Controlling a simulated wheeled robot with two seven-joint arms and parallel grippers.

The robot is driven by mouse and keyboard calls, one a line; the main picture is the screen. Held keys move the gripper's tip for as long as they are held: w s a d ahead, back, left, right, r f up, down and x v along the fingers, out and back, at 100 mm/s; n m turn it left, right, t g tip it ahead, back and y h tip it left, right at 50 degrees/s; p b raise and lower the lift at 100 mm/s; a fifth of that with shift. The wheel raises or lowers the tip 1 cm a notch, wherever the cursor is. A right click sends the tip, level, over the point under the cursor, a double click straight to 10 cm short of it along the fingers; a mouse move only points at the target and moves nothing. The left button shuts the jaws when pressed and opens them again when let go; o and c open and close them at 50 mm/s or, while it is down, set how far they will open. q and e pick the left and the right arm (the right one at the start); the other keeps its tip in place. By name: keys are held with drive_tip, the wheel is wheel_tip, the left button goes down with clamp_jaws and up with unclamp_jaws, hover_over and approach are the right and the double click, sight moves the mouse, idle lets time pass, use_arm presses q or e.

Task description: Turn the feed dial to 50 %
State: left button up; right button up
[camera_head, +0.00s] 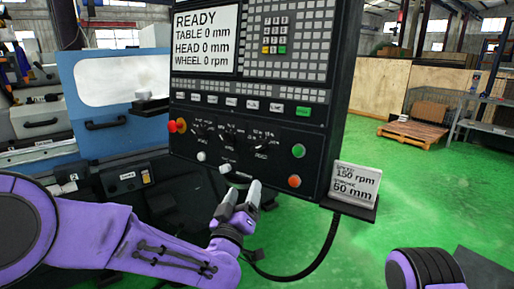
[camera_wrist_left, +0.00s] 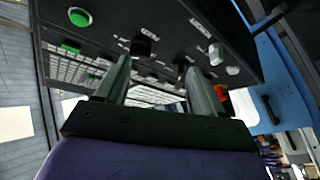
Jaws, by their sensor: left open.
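The black control panel (camera_head: 248,165) faces me in the head view. Several dark dials sit in a row across its lower half: a left dial (camera_head: 203,128), a middle dial (camera_head: 233,135) and a right dial (camera_head: 262,142). Their small labels and settings are too small to read, so I cannot tell which is the feed dial. My left gripper (camera_head: 243,192) is just below the panel's lower edge, open and empty. In the left wrist view, its two fingers (camera_wrist_left: 158,70) are spread, with a black knob (camera_wrist_left: 143,45) beyond them, apart from them as far as I can see.
A red emergency knob (camera_head: 180,125), a green button (camera_head: 298,150) and an orange button (camera_head: 294,181) are on the panel. A sign (camera_head: 355,186) stands on a shelf at its right. A black cable hangs below.

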use_arm(q)
drive_tip(key=t, duration=0.1)
approach(258, 150)
drive_tip(key=p+x, duration=0.2)
drive_tip(key=x, duration=0.2)
drive_tip(key=p+x, duration=0.1)
drive_tip(key=x, duration=0.3)
drive_tip(key=shift+w+f+p, duration=0.15)
drive_tip(key=shift+w+p, duration=0.1)
drive_tip(key=shift+p, duration=0.15)
drive_tip(key=shift+w+d+h, duration=0.15)
drive_tip(key=shift+w+h, duration=0.15)
drive_tip(key=shift+w, duration=0.3)
drive_tip(key=c, duration=1)
